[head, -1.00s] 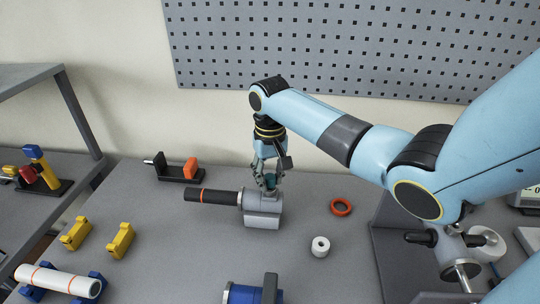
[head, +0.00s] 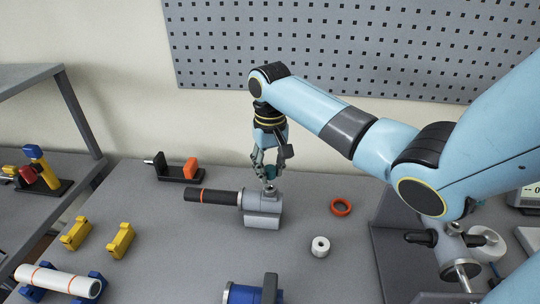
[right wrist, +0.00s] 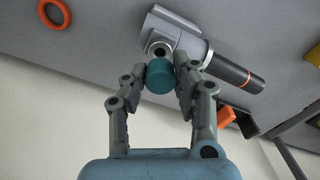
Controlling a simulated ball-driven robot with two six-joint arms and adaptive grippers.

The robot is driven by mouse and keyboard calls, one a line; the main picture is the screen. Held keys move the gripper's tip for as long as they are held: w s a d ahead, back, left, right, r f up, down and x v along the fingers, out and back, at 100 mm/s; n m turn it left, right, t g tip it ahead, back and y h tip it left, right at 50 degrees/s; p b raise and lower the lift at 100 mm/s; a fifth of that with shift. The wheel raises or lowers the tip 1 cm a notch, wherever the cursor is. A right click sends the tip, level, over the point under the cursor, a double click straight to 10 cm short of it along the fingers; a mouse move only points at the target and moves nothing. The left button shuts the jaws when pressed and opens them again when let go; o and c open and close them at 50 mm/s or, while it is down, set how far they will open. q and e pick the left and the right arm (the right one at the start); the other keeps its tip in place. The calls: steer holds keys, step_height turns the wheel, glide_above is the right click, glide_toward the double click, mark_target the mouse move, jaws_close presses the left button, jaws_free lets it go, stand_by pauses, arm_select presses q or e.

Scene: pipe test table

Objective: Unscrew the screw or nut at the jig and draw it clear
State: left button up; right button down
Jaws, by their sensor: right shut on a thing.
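The grey jig (head: 263,208) stands at the middle of the table, with a dark bar with an orange ring at its left. My right gripper (head: 268,172) is above it, pointing down, shut on a small teal cylindrical piece, the screw or nut (right wrist: 160,76). In the right wrist view the piece sits between the fingertips (right wrist: 168,82), in front of the jig's round collar (right wrist: 158,48), whose dark opening shows. Whether the piece's lower end is fully apart from the collar is hard to tell. My left gripper is not in view.
An orange ring (head: 341,207) and a white roller (head: 320,246) lie right of the jig. Yellow blocks (head: 120,240) and a white pipe (head: 58,280) are at left. A black holder with an orange block (head: 190,169) is behind. A blue part (head: 243,294) is in front.

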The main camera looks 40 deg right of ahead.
steer(key=shift+r, duration=2.6)
steer(key=shift+a+f, duration=0.1)
